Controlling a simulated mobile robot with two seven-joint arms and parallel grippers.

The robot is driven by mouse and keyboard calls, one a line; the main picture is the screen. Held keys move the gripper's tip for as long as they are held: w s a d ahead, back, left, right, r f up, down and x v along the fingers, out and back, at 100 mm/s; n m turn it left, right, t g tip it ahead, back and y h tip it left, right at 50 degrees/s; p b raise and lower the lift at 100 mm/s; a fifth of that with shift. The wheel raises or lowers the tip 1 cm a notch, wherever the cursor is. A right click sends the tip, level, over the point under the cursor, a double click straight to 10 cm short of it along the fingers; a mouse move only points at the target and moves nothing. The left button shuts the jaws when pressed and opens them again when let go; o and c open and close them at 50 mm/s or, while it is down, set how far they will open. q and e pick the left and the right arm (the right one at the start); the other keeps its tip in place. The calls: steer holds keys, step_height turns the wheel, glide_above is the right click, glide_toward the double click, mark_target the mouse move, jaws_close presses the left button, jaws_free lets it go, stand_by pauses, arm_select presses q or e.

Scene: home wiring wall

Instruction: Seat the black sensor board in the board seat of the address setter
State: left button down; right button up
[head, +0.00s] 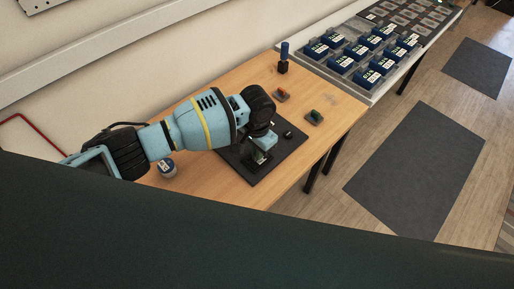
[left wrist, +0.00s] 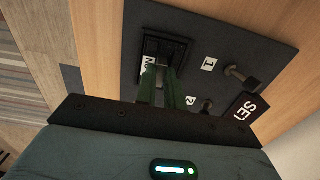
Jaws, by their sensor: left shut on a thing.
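The address setter is a dark flat plate (head: 237,165) on the wooden table, and it fills much of the left wrist view (left wrist: 205,22). Its board seat, a black raised frame (left wrist: 178,42), is near the plate's edge in that view. My left gripper (head: 262,149) points down over the near part of the plate. In the left wrist view its fingers (left wrist: 160,86) reach to the seat's near side. It is shut on the black sensor board, which is mostly hidden between the fingers; I cannot tell whether it touches the seat. My right gripper is not in view.
Knobs (left wrist: 242,76) and a SET label (left wrist: 245,112) are on the plate. A red-orange part (head: 281,95), a green-topped part (head: 314,117) and a blue-handled tool (head: 284,58) stand beyond it.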

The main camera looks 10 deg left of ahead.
arm_select(q)
steer(key=shift+f, duration=0.2)
steer(key=c, duration=1.4)
jaws_free()
steer(key=shift+c, duration=0.2)
step_height(320, 180, up, 8)
steer(key=shift+p, duration=0.45)
steer(key=shift+s+f, duration=0.15)
